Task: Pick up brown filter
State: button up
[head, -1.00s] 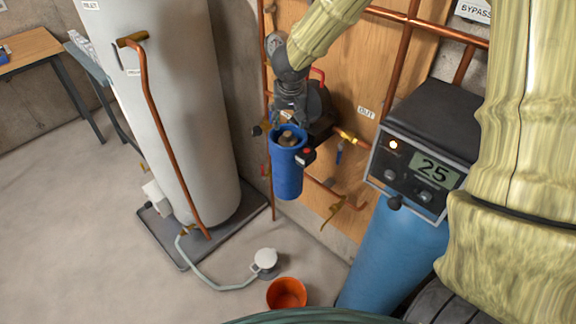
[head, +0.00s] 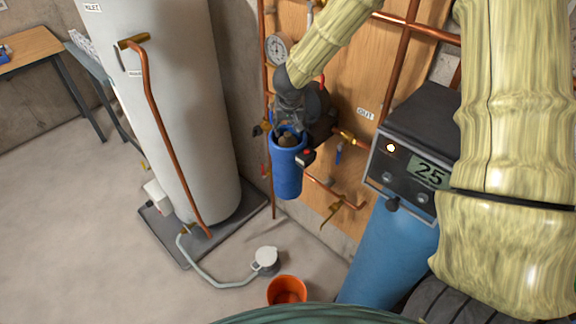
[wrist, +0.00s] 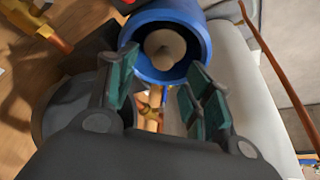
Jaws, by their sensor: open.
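The brown filter (head: 287,141) stands upright inside the open blue housing (head: 287,178), which is fixed to the wooden panel. In the wrist view the filter (wrist: 164,48) shows as a tan round end with a darker centre, set within the blue rim (wrist: 204,42). My gripper (head: 290,122) points down just above the housing. In the wrist view my gripper (wrist: 160,88) is open, with one green-padded finger on each side of the housing's mouth. The fingers look apart from the filter, and nothing is between them. The filter's lower part is hidden in the housing.
Copper pipes and brass valves (head: 346,137) run on the panel close to the right of the housing. A white tank (head: 180,110) stands left. A blue cylinder with a display head (head: 425,172) stands right. An orange bucket (head: 287,290) is on the floor below.

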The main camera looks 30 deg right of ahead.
aim_at(288, 134)
jog(key=shift+a+p+x, duration=0.2)
jog(key=shift+p+x, duration=0.7)
jog(key=shift+x, duration=0.3)
jog(key=shift+p+x, duration=0.4)
jog(key=shift+x, duration=0.75)
jog(key=shift+s, duration=0.1)
grip_shut()
